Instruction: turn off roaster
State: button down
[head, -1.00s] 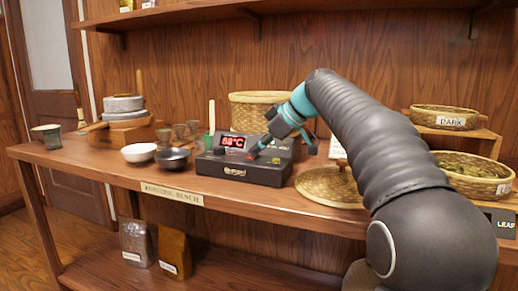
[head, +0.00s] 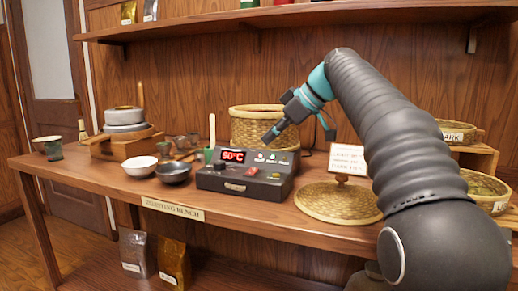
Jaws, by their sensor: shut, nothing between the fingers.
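The roaster's control box (head: 245,176) is a dark box on the bench, with a lit red display (head: 232,156) that appears to read 60°C. It has a dark knob at left, a red button (head: 251,171) at right and small lights along the top. A woven basket (head: 262,128) stands behind it. My gripper (head: 269,139) is shut and empty, above the back right part of the box and apart from it, in front of the basket.
A white bowl (head: 140,167) and a dark bowl (head: 173,173) stand left of the box. A flat woven lid (head: 338,203) lies to its right, with a small sign (head: 347,159) behind it. More baskets (head: 485,190) stand at far right. A shelf (head: 300,17) runs above.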

jog(key=shift+v, duration=2.2)
jog(key=shift+w+a+r, duration=0.1)
jog(key=shift+w, duration=0.65)
jog(key=b, duration=0.2)
send_over(257, 170)
jog(key=f, duration=0.7)
jog(key=shift+s, duration=0.35)
jog(key=f+b, duration=0.1)
jog(key=f, duration=0.2)
jog(key=shift+w, duration=0.2)
jog(key=shift+f+b, duration=0.3)
jog(key=shift+f, duration=0.15)
